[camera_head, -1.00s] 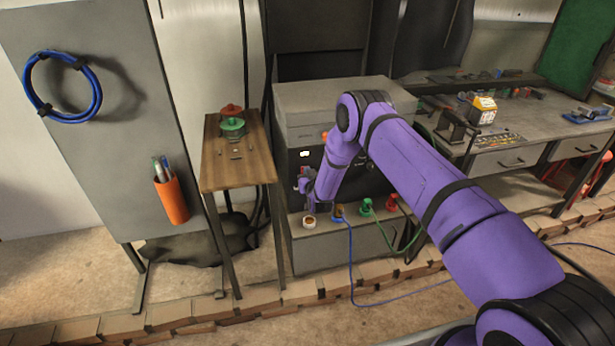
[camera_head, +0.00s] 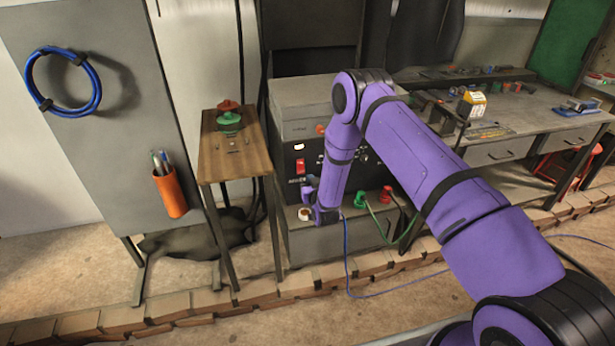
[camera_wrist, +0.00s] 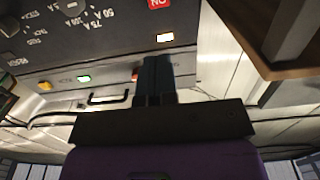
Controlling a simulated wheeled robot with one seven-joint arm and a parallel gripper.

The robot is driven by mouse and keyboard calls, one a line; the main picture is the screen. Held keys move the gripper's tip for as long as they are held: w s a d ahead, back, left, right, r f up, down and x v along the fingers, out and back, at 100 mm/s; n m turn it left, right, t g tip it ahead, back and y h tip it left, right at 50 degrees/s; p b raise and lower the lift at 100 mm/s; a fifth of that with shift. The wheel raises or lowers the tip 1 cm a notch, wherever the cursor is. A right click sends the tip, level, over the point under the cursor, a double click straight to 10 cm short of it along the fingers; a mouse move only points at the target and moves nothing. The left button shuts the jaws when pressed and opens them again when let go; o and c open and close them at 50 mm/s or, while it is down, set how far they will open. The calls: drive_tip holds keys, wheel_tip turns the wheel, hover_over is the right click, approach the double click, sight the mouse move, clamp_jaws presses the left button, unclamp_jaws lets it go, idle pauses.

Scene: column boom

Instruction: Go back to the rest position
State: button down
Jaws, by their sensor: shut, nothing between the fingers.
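My purple arm reaches down in front of the grey and black machine (camera_head: 290,128) in the head view. My gripper (camera_head: 307,193) is small there and partly merges with the wrist, low in front of the machine's left side. In the wrist view my gripper (camera_wrist: 156,62) shows two dark fingers close together. They are shut with nothing between them. Behind them is the dark control panel (camera_wrist: 100,40), with amp markings and a small lit lamp (camera_wrist: 165,38). The fingers appear apart from the panel, but the exact gap cannot be told.
A blue cable (camera_head: 346,255) hangs to the floor. A workbench (camera_head: 520,115) is at right.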

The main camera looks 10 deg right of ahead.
drive_tip(key=shift+s+r, duration=0.15)
drive_tip(key=shift+s, duration=0.6)
wheel_tip(320, 180, up, 21)
drive_tip(key=w+d+g, duration=0.2)
drive_tip(key=g, duration=0.1)
drive_tip(key=s+d+r+g, duration=0.1)
drive_tip(key=s+r, duration=0.4)
drive_tip(key=r, duration=0.4)
drive_tip(key=s+d+r+g, duration=0.1)
drive_tip(key=s+r+g, duration=0.1)
drive_tip(key=s+r, duration=0.5)
drive_tip(key=s+d+r+g, duration=0.1)
drive_tip(key=s+d+r, duration=0.1)
drive_tip(key=s+r, duration=0.5)
drive_tip(key=s+d+r+g, duration=0.15)
drive_tip(key=s+r, duration=0.25)
drive_tip(key=s, duration=0.6)
drive_tip(key=s+d+g, duration=0.2)
drive_tip(key=s+g, duration=0.1)
drive_tip(key=s, duration=1.9)
drive_tip(key=shift+s+r+g+h, duration=0.3)
drive_tip(key=shift+s+r+g, duration=0.05)
drive_tip(key=shift+s+r, duration=0.05)
